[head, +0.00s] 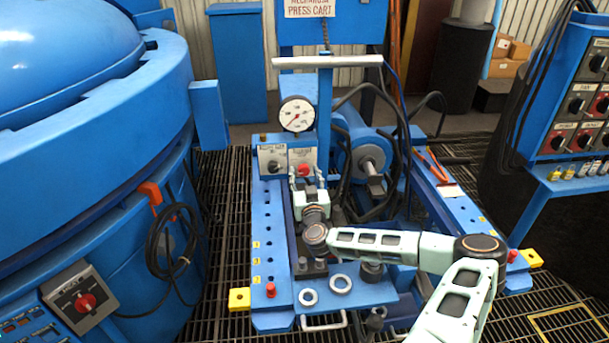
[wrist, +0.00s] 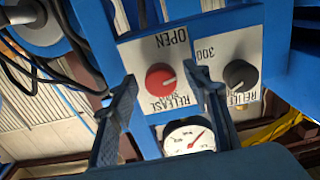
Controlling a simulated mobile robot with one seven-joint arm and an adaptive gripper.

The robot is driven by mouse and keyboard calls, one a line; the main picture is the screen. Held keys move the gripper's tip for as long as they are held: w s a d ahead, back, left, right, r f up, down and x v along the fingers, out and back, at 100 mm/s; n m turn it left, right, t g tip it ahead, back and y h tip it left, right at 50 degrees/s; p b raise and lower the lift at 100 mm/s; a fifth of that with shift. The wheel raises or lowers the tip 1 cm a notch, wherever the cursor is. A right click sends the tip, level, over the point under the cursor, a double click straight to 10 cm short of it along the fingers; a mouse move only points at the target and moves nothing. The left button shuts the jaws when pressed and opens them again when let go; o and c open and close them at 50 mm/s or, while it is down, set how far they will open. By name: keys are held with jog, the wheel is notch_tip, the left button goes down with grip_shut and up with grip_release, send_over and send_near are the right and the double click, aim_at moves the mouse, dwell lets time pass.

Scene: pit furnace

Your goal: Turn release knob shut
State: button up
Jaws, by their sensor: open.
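The red release knob (head: 303,170) sits on a pale plate on the blue press cart, below the round gauge. In the wrist view the red knob (wrist: 160,79) shows upside down, with the words RELEASE and OPEN on its plate and a white pointer mark on its face. My gripper (head: 305,182) is open and empty in front of the knob. In the wrist view its two dark fingers (wrist: 160,76) stand either side of the knob, with gaps to it. I cannot tell whether the fingertips reach its depth.
A black knob (wrist: 240,77) on its own plate is close beside the right finger in the wrist view. The pressure gauge (head: 297,114) stands above the plates. Black hoses and a blue cylinder (head: 362,150) lie to the right. A large blue furnace (head: 85,130) stands at left.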

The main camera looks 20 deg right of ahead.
jog(key=shift+c, duration=0.4)
jog(key=c, duration=1.1)
jog(key=shift+o, duration=0.2)
jog(key=shift+a+m, duration=0.1)
jog(key=shift+m, duration=0.4)
jog(key=shift+m+b, duration=0.8)
jog(key=shift+m, duration=0.7)
jog(key=m+b, duration=0.2)
jog(key=m, duration=0.4)
jog(key=shift+f+b, duration=0.1)
jog(key=shift+b, duration=0.3)
jog(key=m+b, duration=0.1)
jog(key=m, duration=0.3)
jog(key=shift+m+b, duration=0.3)
jog(key=shift+b, duration=0.1)
jog(key=m+b, duration=0.1)
jog(key=m, duration=0.4)
jog(key=shift+b, duration=0.3)
jog(key=shift+r+m, duration=0.2)
jog(key=shift+m, duration=0.1)
